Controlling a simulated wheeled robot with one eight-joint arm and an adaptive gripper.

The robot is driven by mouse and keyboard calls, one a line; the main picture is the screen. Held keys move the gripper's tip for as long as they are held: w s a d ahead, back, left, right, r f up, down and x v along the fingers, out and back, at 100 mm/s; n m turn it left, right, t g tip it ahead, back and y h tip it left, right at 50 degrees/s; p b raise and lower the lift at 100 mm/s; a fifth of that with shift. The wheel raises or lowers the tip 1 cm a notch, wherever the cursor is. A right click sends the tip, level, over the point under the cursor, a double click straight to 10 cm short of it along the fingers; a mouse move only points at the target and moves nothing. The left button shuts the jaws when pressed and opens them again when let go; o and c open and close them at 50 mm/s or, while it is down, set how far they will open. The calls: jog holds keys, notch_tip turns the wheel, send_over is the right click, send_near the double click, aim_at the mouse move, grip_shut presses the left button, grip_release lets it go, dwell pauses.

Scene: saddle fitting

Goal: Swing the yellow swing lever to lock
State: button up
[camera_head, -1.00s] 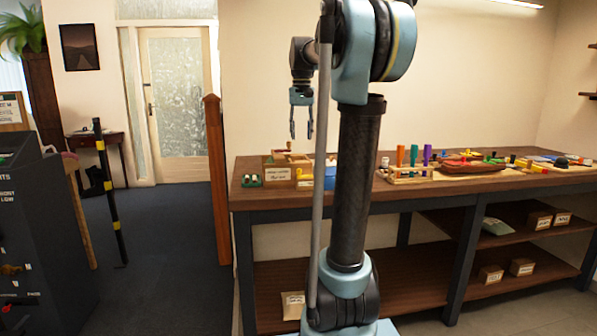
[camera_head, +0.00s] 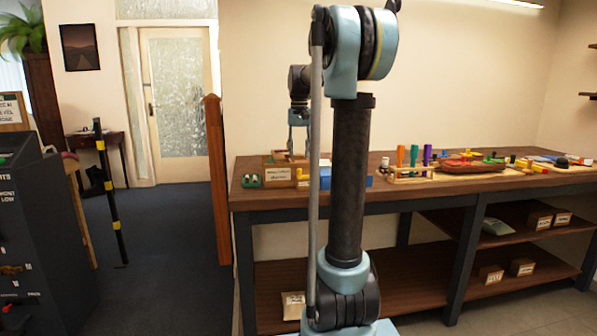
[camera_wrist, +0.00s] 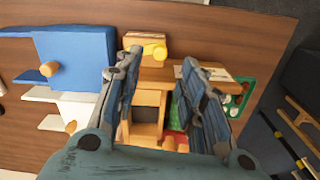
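A yellow part (camera_wrist: 153,52), which I take to be the swing lever, sits on a small wooden block (camera_wrist: 131,40) with a label in the wrist view. In the head view a small yellow part (camera_head: 303,174) shows at the bench's left end, partly behind my arm. My gripper (camera_wrist: 160,78) is open, its two fingers apart, with nothing between the tips. It points down over a wooden fixture (camera_wrist: 147,115), with the yellow part just beyond the fingertips in the picture. In the head view my gripper (camera_head: 298,153) hangs low over the bench's left end. Whether it touches anything is unclear.
A blue block (camera_wrist: 75,55) with a wooden knob and white pieces (camera_wrist: 75,110) lie left of the fingers. A green tray (camera_wrist: 240,100) is at the right. A rack with colored handles (camera_head: 410,174) stands farther right on the bench (camera_head: 330,199).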

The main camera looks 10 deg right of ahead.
notch_tip(320, 180, down, 8)
jog(key=shift+r, duration=0.2)
grip_shut()
